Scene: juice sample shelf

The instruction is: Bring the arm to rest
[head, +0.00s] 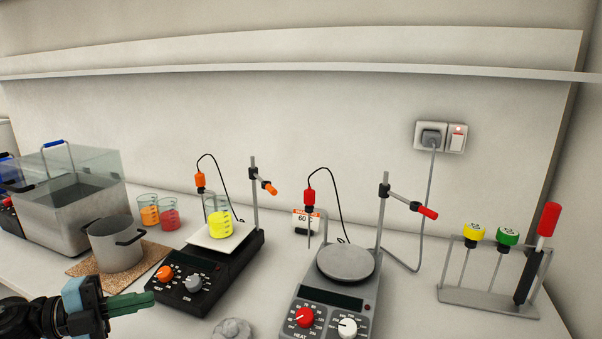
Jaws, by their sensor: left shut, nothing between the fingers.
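My left gripper (130,303) comes in at the lower left of the head view. Its green fingers are shut with nothing between them. My right gripper is not in view.
A beaker of yellow liquid (219,226) stands on the black hotplate. A grey hotplate (332,296) stands to its right, a tool rack (487,299) farther right. Orange (149,215) and red (168,220) beakers stand behind.

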